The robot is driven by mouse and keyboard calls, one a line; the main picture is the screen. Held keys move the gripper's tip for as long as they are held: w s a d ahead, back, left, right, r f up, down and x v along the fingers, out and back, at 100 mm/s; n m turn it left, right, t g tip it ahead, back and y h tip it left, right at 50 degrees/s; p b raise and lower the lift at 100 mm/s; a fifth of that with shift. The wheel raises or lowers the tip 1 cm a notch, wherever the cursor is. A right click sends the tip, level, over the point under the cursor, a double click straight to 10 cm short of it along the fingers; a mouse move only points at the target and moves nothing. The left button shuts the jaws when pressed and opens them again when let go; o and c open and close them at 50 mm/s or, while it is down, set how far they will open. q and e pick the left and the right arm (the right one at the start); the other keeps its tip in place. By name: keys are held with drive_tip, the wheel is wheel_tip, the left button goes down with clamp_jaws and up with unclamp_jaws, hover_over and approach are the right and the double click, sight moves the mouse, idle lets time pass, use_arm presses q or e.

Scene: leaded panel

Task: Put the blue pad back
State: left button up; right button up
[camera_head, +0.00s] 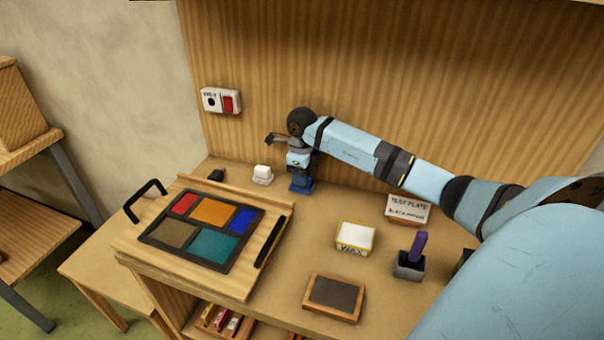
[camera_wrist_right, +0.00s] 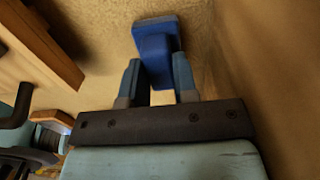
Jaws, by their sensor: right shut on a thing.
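My right gripper (camera_head: 300,176) points down at the back of the bench, near the wooden back wall. It also shows in the wrist view (camera_wrist_right: 158,75), with its two fingers shut on the blue pad (camera_wrist_right: 155,38). In the head view the blue pad (camera_head: 301,187) shows below the fingers, at or just above the bench top; I cannot tell if it touches. The pad's grip is partly hidden between the fingers. My left gripper is not in view.
A board with a coloured glass panel (camera_head: 198,228) lies left, with black handles. A small white block (camera_head: 262,174) stands left of the pad. A wax block (camera_head: 355,238), a dark framed plate (camera_head: 334,296), a purple-handled tool (camera_head: 418,246) and a sign (camera_head: 408,209) stand right.

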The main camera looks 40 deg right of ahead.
drive_tip(key=shift+f, duration=0.15)
drive_tip(key=o, duration=0.9)
drive_tip(key=shift+r, duration=0.2)
wheel_tip(320, 180, up, 12)
drive_tip(key=shift+b, duration=0.4)
drive_tip(key=shift+r, duration=0.1)
